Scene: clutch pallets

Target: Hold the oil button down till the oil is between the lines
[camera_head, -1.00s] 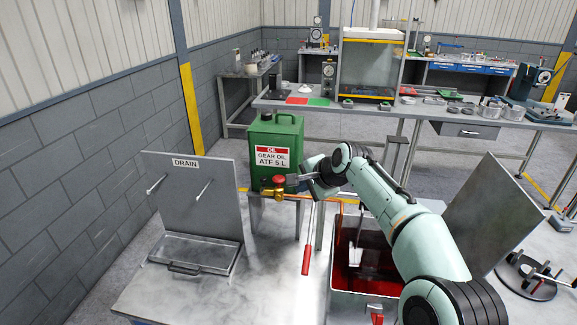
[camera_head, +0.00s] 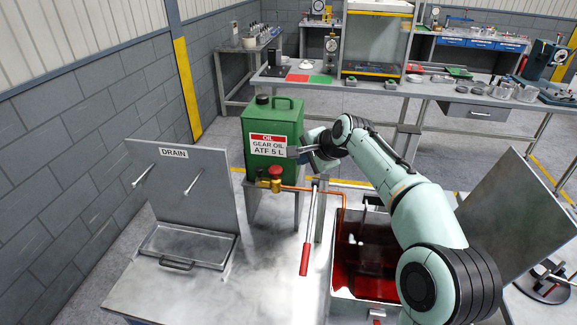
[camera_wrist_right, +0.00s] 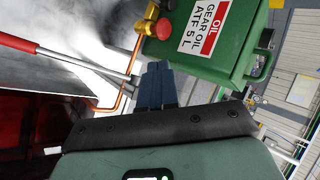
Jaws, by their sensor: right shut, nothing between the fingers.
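The red oil button (camera_head: 275,171) sits on a brass valve below the front of the green gear oil can (camera_head: 285,109). It also shows in the right wrist view (camera_wrist_right: 164,28). My right gripper (camera_head: 293,153) is shut and empty, above and to the right of the button and apart from it, in front of the can's label. Its shut fingers show in the right wrist view (camera_wrist_right: 157,70). Red oil (camera_head: 352,262) lies in the open metal tank (camera_head: 336,293). My arm covers part of the tank, and I cannot make out the level lines. My left gripper is out of view.
A copper pipe (camera_head: 310,189) runs from the valve toward the tank. A red-handled lever (camera_head: 305,259) stands between the can and the tank. A DRAIN panel (camera_head: 185,185) and a tray (camera_head: 187,246) are at left. The bench top between tray and lever is clear.

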